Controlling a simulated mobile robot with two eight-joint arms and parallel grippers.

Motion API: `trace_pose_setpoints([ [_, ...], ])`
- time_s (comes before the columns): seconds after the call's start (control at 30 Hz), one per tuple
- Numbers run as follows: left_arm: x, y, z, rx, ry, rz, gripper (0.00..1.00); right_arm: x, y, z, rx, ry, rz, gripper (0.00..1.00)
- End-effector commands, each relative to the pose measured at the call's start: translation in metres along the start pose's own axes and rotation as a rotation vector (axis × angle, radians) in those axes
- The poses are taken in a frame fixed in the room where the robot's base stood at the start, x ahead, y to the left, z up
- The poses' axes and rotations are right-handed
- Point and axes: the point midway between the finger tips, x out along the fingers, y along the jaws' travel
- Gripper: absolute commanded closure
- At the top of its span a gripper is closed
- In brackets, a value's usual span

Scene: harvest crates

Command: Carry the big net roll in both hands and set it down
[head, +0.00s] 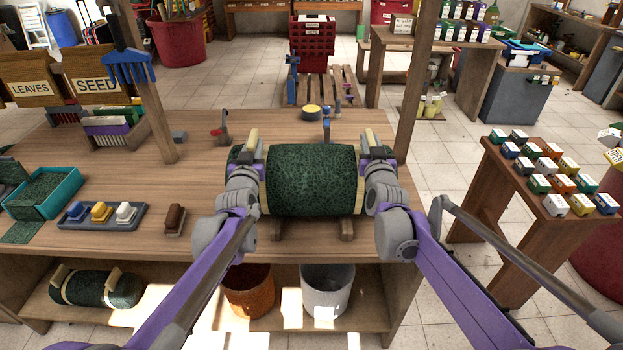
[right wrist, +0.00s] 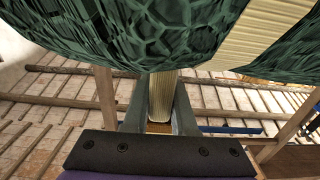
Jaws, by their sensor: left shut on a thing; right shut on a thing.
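The big net roll (head: 312,180) is a dark green textured cylinder lying crosswise over the wooden table, with a cream band or handle near each end. My left gripper (head: 251,150) is at its left end and my right gripper (head: 376,152) at its right end, both shut on the roll. In the right wrist view the right fingers (right wrist: 160,112) close around a cream handle (right wrist: 163,92) below the green roll (right wrist: 130,30). Wooden supports (head: 346,229) show under the roll's near side. I cannot tell whether the roll touches them.
The table (head: 215,180) also holds a brush tray (head: 100,215), a teal bin (head: 70,190), a brown brush (head: 175,220) and a yellow-topped round tin (head: 311,112). Wooden posts (head: 158,100) rise from it. Another net roll (head: 95,288) lies on the shelf below. A side table (head: 530,185) with small boxes stands right.

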Motion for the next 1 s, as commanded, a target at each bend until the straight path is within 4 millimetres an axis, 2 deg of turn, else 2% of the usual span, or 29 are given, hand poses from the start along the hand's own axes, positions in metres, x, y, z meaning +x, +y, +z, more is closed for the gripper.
trace_pose_setpoints([
  [0.57, 0.000, 0.000, 0.000, 0.000, 0.000, 0.000, 1.00, 0.000, 0.000, 0.000, 0.000, 0.000, 0.000, 1.00],
  [1.0, 0.000, 0.000, -0.016, 0.000, 0.008, -0.001, 1.00, 0.000, 0.000, -0.016, 0.000, 0.008, 0.001, 1.00],
])
